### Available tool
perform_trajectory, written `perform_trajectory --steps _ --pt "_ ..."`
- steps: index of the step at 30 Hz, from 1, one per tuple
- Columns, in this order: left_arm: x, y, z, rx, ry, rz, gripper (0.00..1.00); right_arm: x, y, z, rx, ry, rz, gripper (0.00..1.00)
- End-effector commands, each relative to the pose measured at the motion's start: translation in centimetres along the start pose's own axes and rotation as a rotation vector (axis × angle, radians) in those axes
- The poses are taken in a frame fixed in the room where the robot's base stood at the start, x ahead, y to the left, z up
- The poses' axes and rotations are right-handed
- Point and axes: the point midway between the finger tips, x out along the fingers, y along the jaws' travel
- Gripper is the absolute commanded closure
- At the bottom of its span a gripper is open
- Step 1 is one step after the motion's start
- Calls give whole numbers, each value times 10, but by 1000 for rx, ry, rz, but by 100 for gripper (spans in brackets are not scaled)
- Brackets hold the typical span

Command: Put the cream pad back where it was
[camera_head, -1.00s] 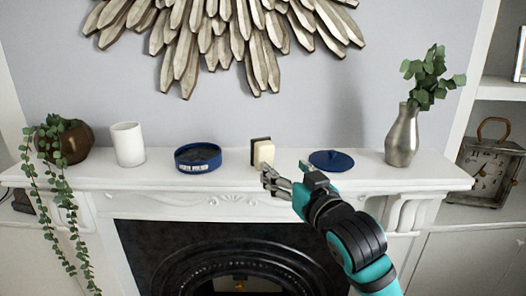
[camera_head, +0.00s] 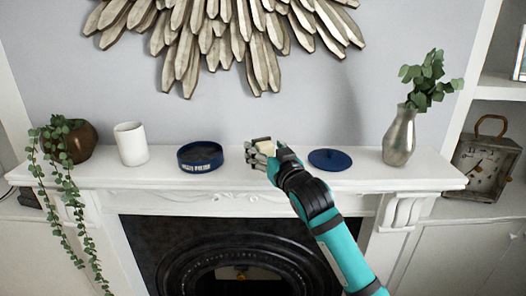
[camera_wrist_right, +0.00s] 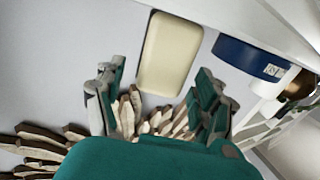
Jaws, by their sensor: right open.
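The cream pad (camera_head: 265,147) is a small block with rounded corners on the white mantel shelf, between the blue tin and the blue lid. A thin dark edge shows behind it. My right gripper (camera_head: 262,159) is at the pad in the head view and covers its lower part. In the right wrist view the pad (camera_wrist_right: 170,52) shows almost whole, just beyond the fingertips. There my right gripper (camera_wrist_right: 157,98) is open, with a finger to either side of the gap and nothing between them. My left gripper is not in view.
On the mantel (camera_head: 350,181), the open blue tin (camera_head: 200,158) stands left of the pad and the blue lid (camera_head: 330,160) lies right. A white cup (camera_head: 131,144), a trailing plant pot (camera_head: 80,142) and a silver vase (camera_head: 399,138) stand farther out. A metal wall ornament (camera_head: 225,30) hangs above.

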Motion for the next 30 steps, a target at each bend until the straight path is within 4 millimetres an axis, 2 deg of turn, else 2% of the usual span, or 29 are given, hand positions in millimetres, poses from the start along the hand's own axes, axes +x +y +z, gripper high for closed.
perform_trajectory --steps 4,18,26,30 --pt "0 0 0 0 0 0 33 0 0 0 0 1 0 29" --pt "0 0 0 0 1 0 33 0 0 0 0 0 1 90" --pt "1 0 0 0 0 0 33 0 0 -1 0 1 0 90" --pt "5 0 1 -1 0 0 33 0 0 -8 -1 3 1 90"
